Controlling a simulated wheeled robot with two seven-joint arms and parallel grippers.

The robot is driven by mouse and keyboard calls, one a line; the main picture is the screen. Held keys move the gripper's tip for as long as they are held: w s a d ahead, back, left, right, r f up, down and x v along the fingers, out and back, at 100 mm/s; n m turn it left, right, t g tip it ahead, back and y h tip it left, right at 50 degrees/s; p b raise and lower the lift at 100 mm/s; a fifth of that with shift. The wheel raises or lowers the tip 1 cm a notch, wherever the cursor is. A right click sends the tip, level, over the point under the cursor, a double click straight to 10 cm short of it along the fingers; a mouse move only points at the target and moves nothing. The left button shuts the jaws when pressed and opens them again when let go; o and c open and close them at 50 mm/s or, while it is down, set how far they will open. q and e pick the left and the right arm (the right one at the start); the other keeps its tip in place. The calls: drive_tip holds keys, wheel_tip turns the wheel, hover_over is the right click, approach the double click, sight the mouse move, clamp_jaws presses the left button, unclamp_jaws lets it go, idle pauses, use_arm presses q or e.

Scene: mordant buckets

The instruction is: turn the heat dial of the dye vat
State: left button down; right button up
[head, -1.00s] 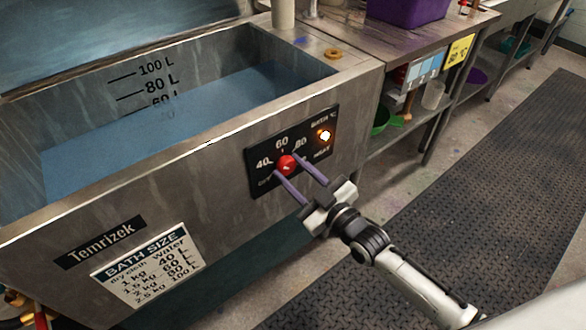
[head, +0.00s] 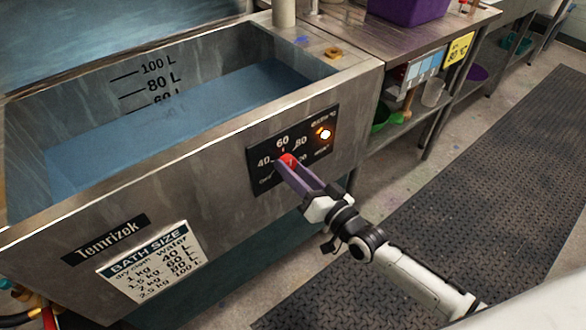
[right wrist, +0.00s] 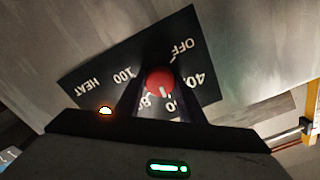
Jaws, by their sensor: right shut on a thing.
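The red heat dial (head: 289,157) sits on the black control panel (head: 318,142) on the steel front of the dye vat (head: 215,165). My right gripper (head: 287,168) is shut on the dial, its purple fingers on either side of it and partly hiding it and the scale in the head view. In the right wrist view the dial (right wrist: 160,80) shows between the fingers. Its white mark points roughly between the 60 and 80 labels. The orange lamp (head: 326,134) on the panel is lit. My left gripper is not in view.
Blue liquid (head: 190,120) fills part of the vat. A steel bench (head: 410,42) with a purple tub (head: 405,8) adjoins it on the right. A bath size chart (head: 152,265) is on the vat's front. Dark matting (head: 470,190) on the floor is clear.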

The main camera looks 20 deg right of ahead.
drive_tip(key=m+b, duration=0.2)
drive_tip(key=m, duration=0.8)
drive_tip(key=shift+s+f+m, duration=0.1)
drive_tip(key=shift+m, duration=0.2)
idle(0.4)
drive_tip(key=o, duration=1)
drive_tip(key=shift+o, duration=0.2)
drive_tip(key=v, duration=1)
drive_tip(key=shift+s, duration=0.15)
